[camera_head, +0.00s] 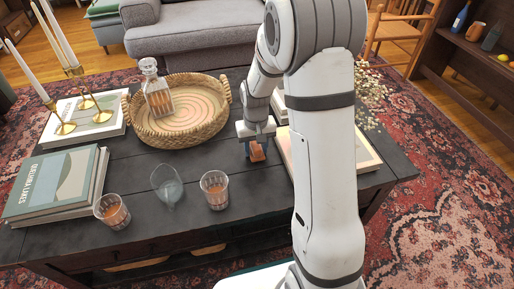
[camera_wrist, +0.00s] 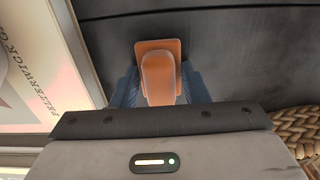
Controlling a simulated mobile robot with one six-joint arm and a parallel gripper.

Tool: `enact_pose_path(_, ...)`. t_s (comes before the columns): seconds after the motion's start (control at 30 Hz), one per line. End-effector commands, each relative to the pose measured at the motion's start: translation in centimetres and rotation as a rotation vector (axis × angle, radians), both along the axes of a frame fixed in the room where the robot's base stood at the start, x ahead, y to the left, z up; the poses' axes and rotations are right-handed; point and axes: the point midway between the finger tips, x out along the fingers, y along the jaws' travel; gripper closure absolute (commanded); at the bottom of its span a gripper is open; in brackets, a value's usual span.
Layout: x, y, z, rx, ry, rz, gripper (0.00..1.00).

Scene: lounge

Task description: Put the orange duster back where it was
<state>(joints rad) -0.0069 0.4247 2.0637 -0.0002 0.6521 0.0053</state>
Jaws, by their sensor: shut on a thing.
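The orange duster (camera_head: 257,152) is at the dark coffee table (camera_head: 140,168), between the woven tray and the books on the right. My gripper (camera_head: 258,143) points down over it and is shut on its upper part. In the wrist view the duster (camera_wrist: 158,72) shows a rounded orange handle over a flat, squarish orange base, between the blue fingers of my gripper (camera_wrist: 160,88). The base is close to the dark tabletop (camera_wrist: 230,45); I cannot tell whether it touches.
A woven tray (camera_head: 140,132) with a glass decanter (camera_head: 156,92) stands left of my gripper. Books (camera_head: 340,152) lie close on its right. Glasses (camera_head: 215,190) stand near the front edge. Brass candlesticks (camera_head: 62,120) and more books (camera_head: 50,185) are at the left.

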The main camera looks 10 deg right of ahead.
Motion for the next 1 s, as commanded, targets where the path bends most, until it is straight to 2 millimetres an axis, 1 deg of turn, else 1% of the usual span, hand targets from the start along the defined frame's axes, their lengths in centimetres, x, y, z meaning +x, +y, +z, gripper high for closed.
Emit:
enact_pose_path(0.13, 0.0, 0.0, -0.4, 0.000, 0.001, 0.000, 0.96)
enact_pose_path(0.17, 0.0, 0.0, -0.3, 0.000, 0.001, 0.000, 0.58)
enact_pose_path(0.4, 0.0, 0.0, -0.3, 0.000, 0.001, -0.001, 0.38)
enact_pose_path(0.63, 0.0, 0.0, -0.2, 0.000, 0.000, -0.001, 0.37)
enact_pose_path(0.73, 0.0, -0.1, 0.4, 0.000, -0.001, -0.001, 0.37)
enact_pose_path(0.87, 0.0, -0.1, 2.5, 0.000, -0.001, -0.001, 0.37)
enact_pose_path(1.0, 0.1, -0.1, 5.8, 0.000, -0.003, -0.001, 0.37)
